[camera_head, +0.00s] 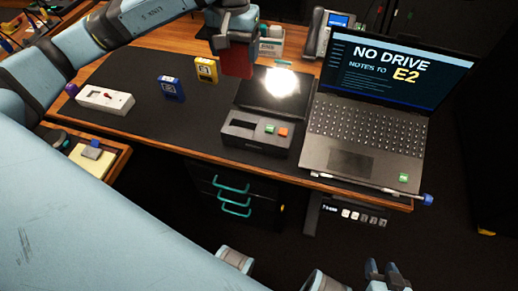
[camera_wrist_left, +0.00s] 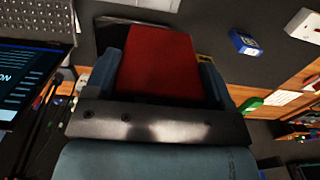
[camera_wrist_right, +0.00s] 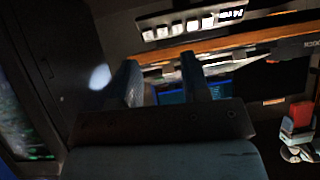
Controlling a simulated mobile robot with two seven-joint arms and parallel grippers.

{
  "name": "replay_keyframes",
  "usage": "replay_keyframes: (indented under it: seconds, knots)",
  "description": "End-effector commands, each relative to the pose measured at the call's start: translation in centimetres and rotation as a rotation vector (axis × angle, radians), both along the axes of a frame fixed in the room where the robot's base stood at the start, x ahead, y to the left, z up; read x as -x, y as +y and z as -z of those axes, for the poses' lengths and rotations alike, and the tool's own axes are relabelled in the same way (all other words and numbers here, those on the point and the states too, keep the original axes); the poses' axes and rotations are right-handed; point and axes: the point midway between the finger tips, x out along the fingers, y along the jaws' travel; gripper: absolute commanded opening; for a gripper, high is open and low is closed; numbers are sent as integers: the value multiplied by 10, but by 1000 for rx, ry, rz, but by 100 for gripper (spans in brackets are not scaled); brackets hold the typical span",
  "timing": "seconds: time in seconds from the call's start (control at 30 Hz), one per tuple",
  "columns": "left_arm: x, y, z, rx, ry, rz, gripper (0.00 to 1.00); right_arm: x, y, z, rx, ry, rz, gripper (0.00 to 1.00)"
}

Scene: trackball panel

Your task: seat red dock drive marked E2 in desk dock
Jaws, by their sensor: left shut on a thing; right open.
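The red drive (camera_head: 238,62) is held in my left gripper (camera_head: 237,42), in the air above the back of the desk, behind the desk dock. In the left wrist view the red drive (camera_wrist_left: 158,60) sits between both fingers of my left gripper (camera_wrist_left: 158,75); no marking on it is readable. The desk dock (camera_head: 240,142) is a dark grey box with a slot on top and green and orange buttons beside it. My right gripper (camera_head: 388,272) is open and empty, low in front of the desk; its spread fingers (camera_wrist_right: 162,80) show in the right wrist view.
A laptop (camera_head: 368,130) right of the dock reads "NO DRIVE" and "NOTES TO E2". A yellow drive (camera_head: 206,70) marked E1 and a blue drive (camera_head: 171,88) stand to the left. A white box (camera_head: 105,100) is further left.

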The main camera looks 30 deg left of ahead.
Motion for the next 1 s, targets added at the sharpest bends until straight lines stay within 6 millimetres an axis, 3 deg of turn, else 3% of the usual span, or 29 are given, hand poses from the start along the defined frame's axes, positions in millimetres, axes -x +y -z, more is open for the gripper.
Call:
replay_keyframes:
  seconds: [0.03, 0.27, 0.7, 0.83, 1.0]
  knots:
    - [1, 2, 8, -1, -1, -7, 50, -1, 0, 8, -3, -4, 0, 43]
    - [3, 6, 21, -2, 1, -20, 50, -4, 2, 8, -9, -13, 3, 43]
    - [4, 6, 133, -1, 4, -19, 50, -5, 3, 11, -7, -17, 1, 43]
    - [4, 6, 156, -1, 2, -19, 50, -5, 3, 11, -7, -19, 1, 43]
    - [3, 6, 168, -1, 0, -19, 50, -5, 3, 11, -6, -20, 0, 43]
